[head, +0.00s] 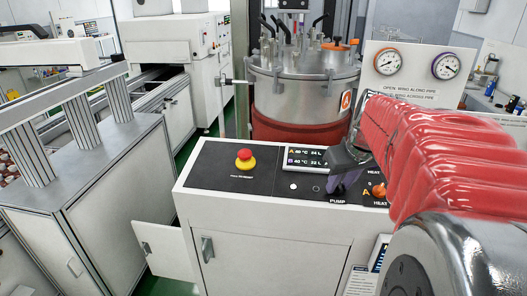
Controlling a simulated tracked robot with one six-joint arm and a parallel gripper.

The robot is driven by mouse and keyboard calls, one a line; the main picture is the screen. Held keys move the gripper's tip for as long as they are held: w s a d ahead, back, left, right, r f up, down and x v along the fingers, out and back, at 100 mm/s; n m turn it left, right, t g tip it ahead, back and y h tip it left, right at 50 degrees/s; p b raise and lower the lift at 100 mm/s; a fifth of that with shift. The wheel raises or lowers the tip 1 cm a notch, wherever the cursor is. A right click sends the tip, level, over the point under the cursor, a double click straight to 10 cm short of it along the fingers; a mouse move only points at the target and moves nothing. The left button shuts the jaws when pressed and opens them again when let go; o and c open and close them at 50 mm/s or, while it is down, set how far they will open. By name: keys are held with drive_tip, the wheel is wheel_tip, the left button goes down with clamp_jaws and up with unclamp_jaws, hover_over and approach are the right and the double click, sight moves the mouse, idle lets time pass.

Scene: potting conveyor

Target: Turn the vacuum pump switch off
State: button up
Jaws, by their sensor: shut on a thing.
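The vacuum pump switch is a small dark knob (335,187) just above the "PUMP" label on the black panel (222,170) of the white control cabinet (276,222). My gripper (341,182) reaches in from the right and is shut on this knob. The fingers hide most of the knob, so its pointing direction cannot be read. My arm, in a red cover, fills the right side of the head view.
A red emergency button on a yellow base (244,159) and a small display (304,158) share the panel. An orange heat knob (379,191) lies close right of my gripper. A steel vessel (302,85) with gauges (388,61) stands behind.

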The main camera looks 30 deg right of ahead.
drive_tip(key=shift+n, duration=0.6)
drive_tip(key=o, duration=1.1)
drive_tip(key=shift+c, duration=0.2)
drive_tip(key=v, duration=1.3)
drive_tip(key=shift+d+r, duration=0.2)
drive_tip(key=shift+r, duration=0.15)
